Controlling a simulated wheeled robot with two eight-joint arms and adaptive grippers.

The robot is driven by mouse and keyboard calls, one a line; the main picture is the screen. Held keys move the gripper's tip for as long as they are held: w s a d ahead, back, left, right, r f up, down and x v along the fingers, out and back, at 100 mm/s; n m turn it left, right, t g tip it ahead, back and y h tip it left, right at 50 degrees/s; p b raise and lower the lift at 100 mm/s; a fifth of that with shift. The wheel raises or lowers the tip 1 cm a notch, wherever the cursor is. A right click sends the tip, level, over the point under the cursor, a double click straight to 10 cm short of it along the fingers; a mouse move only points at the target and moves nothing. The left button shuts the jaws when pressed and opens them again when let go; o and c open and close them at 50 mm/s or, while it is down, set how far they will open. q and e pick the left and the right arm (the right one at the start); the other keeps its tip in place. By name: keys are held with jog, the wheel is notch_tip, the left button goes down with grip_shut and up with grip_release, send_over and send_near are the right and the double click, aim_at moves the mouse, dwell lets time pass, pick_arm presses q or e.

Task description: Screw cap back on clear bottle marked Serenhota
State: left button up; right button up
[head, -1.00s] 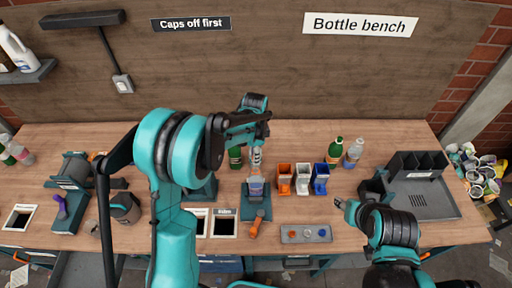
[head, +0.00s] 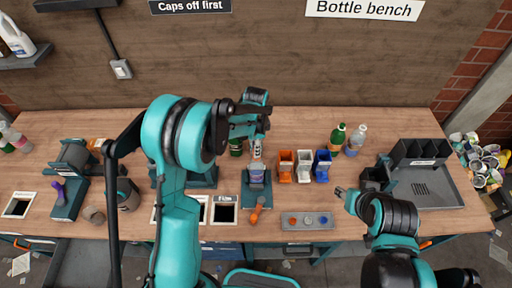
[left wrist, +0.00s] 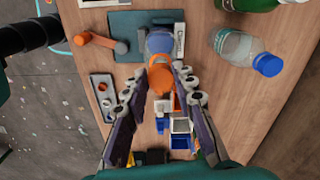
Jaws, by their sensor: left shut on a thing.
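A clear bottle (head: 257,174) stands in the clamp stand (head: 256,201) at the middle of the bench; its label is too small to read. The bottle also shows in the left wrist view (left wrist: 159,42), beyond my fingertips. My left gripper (head: 257,150) is just above and behind the bottle. In the left wrist view its fingers (left wrist: 161,70) are shut on an orange cap (left wrist: 160,80), close to the bottle's top. I cannot tell whether cap and bottle touch. My right gripper (head: 341,192) hangs over the bench right of the cap tray; its opening is too small to judge.

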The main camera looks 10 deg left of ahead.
dwell(0.5)
pick_arm(q)
jog(key=shift+f+b, duration=1.1)
jog(key=shift+b, duration=0.35)
dwell(1.3)
jog(key=o, duration=0.7)
jog(key=shift+r, duration=0.15)
notch_tip(320, 180, up, 12)
jog(key=shift+f, duration=0.1)
